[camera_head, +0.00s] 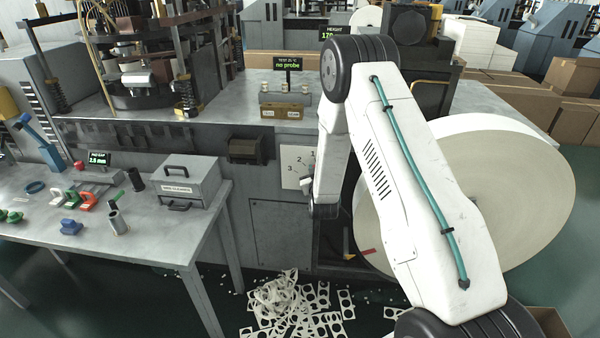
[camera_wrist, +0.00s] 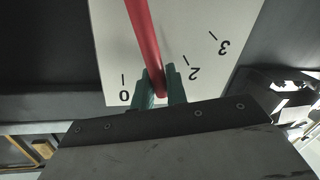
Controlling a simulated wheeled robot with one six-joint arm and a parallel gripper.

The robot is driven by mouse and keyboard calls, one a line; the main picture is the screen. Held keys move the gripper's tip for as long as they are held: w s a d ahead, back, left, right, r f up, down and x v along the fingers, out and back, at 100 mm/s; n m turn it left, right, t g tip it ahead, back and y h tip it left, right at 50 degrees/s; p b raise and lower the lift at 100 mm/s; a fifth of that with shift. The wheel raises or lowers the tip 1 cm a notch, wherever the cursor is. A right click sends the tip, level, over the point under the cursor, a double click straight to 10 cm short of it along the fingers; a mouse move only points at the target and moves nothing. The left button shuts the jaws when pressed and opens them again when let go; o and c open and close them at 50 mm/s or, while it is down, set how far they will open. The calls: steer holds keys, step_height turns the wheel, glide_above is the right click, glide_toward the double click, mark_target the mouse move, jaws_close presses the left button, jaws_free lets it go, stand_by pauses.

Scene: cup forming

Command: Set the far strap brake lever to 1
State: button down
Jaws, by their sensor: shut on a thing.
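A red lever (camera_wrist: 143,40) crosses a pale dial plate (camera_wrist: 112,35) in the wrist view. The teal fingers of my gripper (camera_wrist: 160,86) are shut on its lower end. The marks 0, 2 and 3 show on the plate. The lever lies between 0 and 2; the spot between them, where 1 would be, is hidden behind the lever and fingers. In the head view a pale plate (camera_head: 291,170) with 1, 2 and 3 shows on the machine front, partly behind my arm. My fingertips and the held lever cannot be made out there.
A large paper roll (camera_head: 530,190) stands right of my arm, with a small red piece (camera_head: 367,252) at its lower left. A grey table (camera_head: 150,235) with a toolbox (camera_head: 182,182) is at left. Punched paper scraps (camera_head: 290,305) lie on the floor.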

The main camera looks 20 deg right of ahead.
steer(key=c, duration=1.5)
jaws_free()
steer(key=v, duration=0.7)
steer(key=shift+s+a, duration=0.15)
steer(key=shift+s, duration=0.25)
